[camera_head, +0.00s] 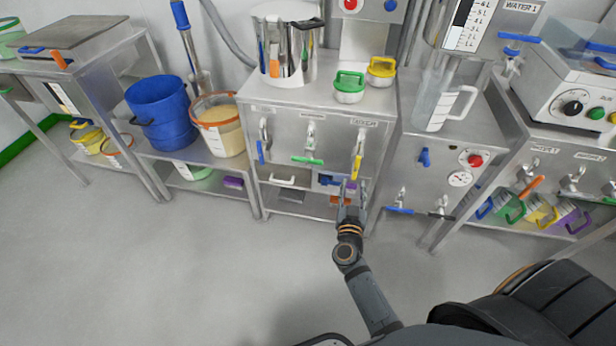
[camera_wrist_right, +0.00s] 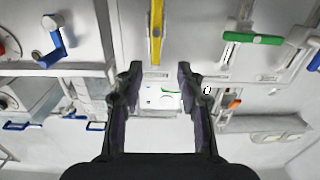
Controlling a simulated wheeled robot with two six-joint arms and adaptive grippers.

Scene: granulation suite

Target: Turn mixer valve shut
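The steel cabinet (camera_head: 330,113) under a shiny steel vessel (camera_head: 287,50) carries valve handles on its front: a blue one (camera_head: 260,152), a green one (camera_head: 308,160) and a yellow one (camera_head: 357,166). I cannot read clearly which label names the mixer valve. My right gripper (camera_head: 352,184) is open and empty, just below the yellow handle. In the right wrist view, the yellow handle (camera_wrist_right: 156,38) hangs ahead between the spread fingertips (camera_wrist_right: 160,72), apparently untouched. The green handle (camera_wrist_right: 252,39) is to its right there. My left gripper is not in view.
Green (camera_head: 349,87) and yellow (camera_head: 381,68) lidded pots stand on the cabinet top. A lower shelf (camera_head: 310,205) holds small items below the handles. A blue-handled valve (camera_head: 424,158) is on the unit to the right. Open floor (camera_head: 180,260) lies at left.

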